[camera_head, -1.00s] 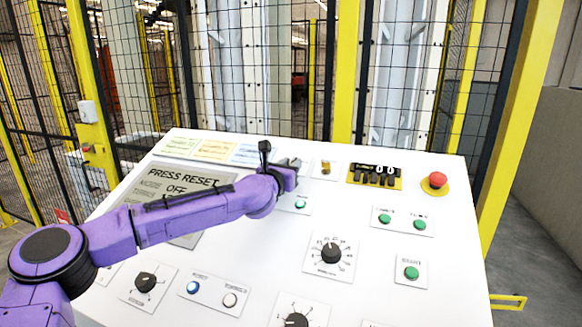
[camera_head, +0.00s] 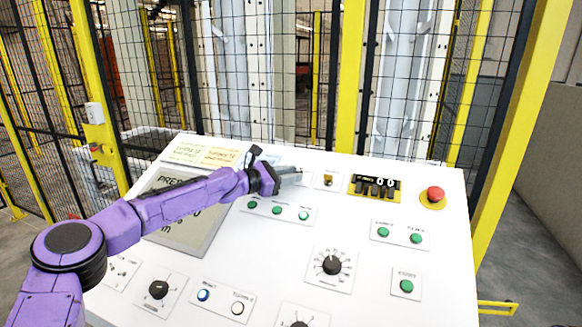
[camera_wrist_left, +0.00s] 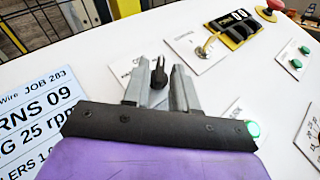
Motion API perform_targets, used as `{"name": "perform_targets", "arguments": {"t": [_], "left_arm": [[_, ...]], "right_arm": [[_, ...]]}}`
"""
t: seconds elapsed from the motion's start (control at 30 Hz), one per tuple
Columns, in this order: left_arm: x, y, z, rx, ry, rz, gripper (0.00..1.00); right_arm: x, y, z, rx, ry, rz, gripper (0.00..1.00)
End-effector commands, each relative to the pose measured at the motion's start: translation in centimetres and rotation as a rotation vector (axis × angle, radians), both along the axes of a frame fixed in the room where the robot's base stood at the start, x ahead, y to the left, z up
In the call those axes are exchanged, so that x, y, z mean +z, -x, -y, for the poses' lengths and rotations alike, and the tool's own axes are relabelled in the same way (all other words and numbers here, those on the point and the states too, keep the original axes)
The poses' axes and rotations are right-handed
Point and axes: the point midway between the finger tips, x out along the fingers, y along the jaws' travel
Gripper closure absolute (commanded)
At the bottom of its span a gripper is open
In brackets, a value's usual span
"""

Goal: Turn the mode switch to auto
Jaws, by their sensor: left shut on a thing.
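My left gripper (camera_head: 290,173) reaches across the upper part of the sloped white control panel (camera_head: 385,270). In the left wrist view its two grey fingers (camera_wrist_left: 160,88) stand on either side of a black knob, the mode switch (camera_wrist_left: 158,73), and are shut on it. The switch sits on a light label plate (camera_wrist_left: 122,68) whose lettering is mostly covered, so I cannot read its position. In the head view the gripper hides the switch. My right gripper is not in view.
A key switch (camera_head: 327,180), a black counter (camera_head: 375,187) and a red emergency button (camera_head: 433,195) lie right of the gripper. Green buttons (camera_head: 278,210) lie just below it. A display screen (camera_head: 205,238) is under my left arm. Mesh fencing (camera_head: 290,80) stands behind the panel.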

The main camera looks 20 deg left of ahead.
Motion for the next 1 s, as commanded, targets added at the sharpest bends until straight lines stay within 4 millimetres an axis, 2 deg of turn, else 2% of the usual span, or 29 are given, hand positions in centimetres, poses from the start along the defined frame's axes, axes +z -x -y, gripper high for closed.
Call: {"name": "perform_targets", "arguments": {"t": [0.03,0.2,0.63,0.67,0.7,1.0], "left_arm": [[0.17,-0.05,-0.05,-0.011,-0.006,-0.001,1.0],[0.02,-0.09,-0.05,-0.041,-0.02,-0.001,1.0],[-0.15,-0.07,-0.03,-0.049,-0.023,-0.001,1.0],[-0.15,-0.07,-0.03,-0.049,-0.023,-0.001,0.67],[-0.15,-0.07,-0.03,-0.049,-0.023,-0.001,0.64],[-0.07,0.14,-0.34,-0.048,-0.022,0.001,0.64]], "right_arm": [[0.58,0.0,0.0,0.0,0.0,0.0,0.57],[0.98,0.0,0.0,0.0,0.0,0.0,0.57],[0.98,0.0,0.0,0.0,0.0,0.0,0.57],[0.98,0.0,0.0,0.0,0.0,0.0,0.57],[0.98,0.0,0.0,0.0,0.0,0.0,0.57],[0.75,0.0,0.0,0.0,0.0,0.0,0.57]]}}
